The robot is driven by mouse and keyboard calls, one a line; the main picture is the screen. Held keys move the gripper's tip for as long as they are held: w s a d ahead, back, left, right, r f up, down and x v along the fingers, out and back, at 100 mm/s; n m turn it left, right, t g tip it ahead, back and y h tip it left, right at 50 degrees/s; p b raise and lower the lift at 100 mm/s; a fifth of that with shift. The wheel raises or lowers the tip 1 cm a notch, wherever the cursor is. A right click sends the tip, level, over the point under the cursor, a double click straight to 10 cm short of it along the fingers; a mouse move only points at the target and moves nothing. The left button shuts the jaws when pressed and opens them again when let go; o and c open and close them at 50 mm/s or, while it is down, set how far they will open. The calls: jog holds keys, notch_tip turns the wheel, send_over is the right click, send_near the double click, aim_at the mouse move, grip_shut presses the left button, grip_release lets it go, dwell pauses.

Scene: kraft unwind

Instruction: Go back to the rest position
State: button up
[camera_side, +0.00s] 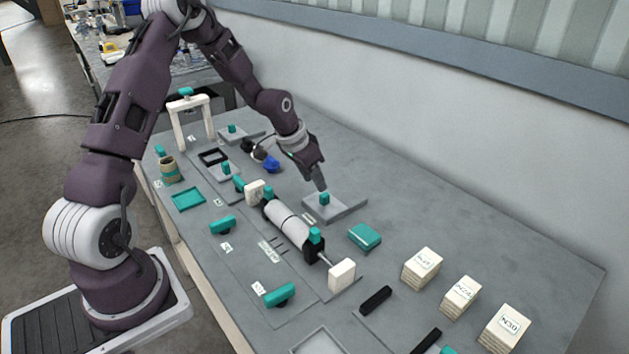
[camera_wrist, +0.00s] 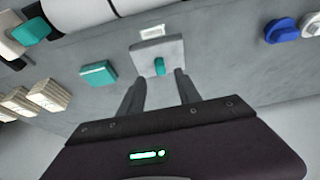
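My gripper (camera_side: 320,185) is above a grey square plate (camera_side: 347,206) with a small teal knob (camera_side: 324,198) on it. In the wrist view my gripper (camera_wrist: 158,76) shows two dark fingers spread apart, with no object held between them. The teal knob (camera_wrist: 159,67) on the grey plate (camera_wrist: 146,50) appears just beyond the fingertips. I cannot tell from the side view whether a fingertip touches the knob.
A white roll (camera_side: 288,222) on a dark holder lies left of my gripper. A teal block (camera_side: 364,237), several stacks of labelled cards (camera_side: 423,268) and a white arch (camera_side: 192,115) stand on the table. A blue knob (camera_side: 271,164) sits behind. The table's right rear is clear.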

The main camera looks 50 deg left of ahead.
jog(key=s+d+r+y, duration=0.1)
jog(key=s+d+r, duration=0.45)
jog(key=r, duration=0.35)
jog(key=s+d+r, duration=0.5)
jog(key=s+r, duration=0.2)
jog(key=r, duration=0.3)
jog(key=s+d+r, duration=0.2)
jog(key=s+d, duration=0.1)
jog(key=s, duration=0.6)
jog(key=s+d+r+t+h, duration=0.1)
jog(key=s+d, duration=0.2)
jog(key=s, duration=0.6)
jog(key=shift+s+r, duration=0.2)
jog(key=shift+r, duration=0.15)
jog(key=shift+d, duration=0.1)
